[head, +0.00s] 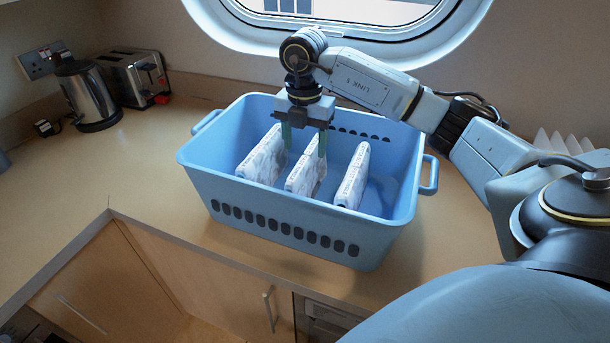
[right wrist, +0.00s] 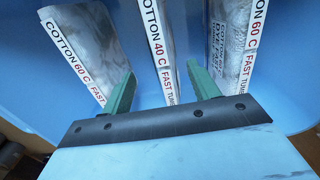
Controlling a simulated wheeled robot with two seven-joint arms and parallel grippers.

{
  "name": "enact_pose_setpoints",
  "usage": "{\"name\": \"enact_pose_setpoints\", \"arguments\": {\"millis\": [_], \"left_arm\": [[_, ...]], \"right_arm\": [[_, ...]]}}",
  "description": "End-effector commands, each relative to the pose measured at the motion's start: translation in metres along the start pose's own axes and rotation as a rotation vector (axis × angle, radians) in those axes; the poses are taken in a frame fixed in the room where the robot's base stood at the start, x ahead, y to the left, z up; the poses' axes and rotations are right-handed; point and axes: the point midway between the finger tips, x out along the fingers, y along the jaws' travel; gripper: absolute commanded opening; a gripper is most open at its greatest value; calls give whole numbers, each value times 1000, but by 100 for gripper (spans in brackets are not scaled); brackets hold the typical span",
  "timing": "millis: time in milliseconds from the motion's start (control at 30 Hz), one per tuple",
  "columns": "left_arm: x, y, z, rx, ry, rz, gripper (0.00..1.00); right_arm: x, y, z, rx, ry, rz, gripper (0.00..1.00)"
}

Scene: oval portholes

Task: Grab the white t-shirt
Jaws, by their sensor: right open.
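Three folded white cloth items stand on edge in a blue basket: a left one (head: 262,157), a middle one (head: 305,174) and a right one (head: 352,177). Which is the t-shirt I cannot tell. In the right wrist view they carry printed labels; the middle item (right wrist: 158,45) reads "COTTON 40 C", the left (right wrist: 88,45) and right (right wrist: 240,40) "COTTON 60 C". My right gripper (head: 304,143) points down into the basket, open and empty, over the middle item. In the right wrist view its green fingers (right wrist: 161,88) lie either side of that item. My left gripper is out of view.
The blue basket (head: 200,165) has raised walls and side handles on the wooden counter (head: 120,185). A kettle (head: 88,95) and toaster (head: 135,75) stand at the back left. A porthole window (head: 240,45) is behind. The counter left of the basket is clear.

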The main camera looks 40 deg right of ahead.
Motion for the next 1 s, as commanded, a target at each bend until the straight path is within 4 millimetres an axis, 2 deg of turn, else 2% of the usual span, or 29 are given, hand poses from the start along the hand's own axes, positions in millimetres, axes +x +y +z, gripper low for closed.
{"name": "enact_pose_setpoints", "arguments": {"millis": [100,367,633,933,1000], "left_arm": [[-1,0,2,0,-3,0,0],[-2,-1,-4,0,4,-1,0],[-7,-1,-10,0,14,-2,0],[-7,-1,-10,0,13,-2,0],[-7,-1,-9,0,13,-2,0]], "right_arm": [[20,0,-1,-1,2,-2,60],[40,-2,-1,-2,2,0,60],[78,-5,-2,-3,4,1,60],[85,-5,-1,-3,2,2,60],[85,-5,-1,-3,2,2,54]]}}
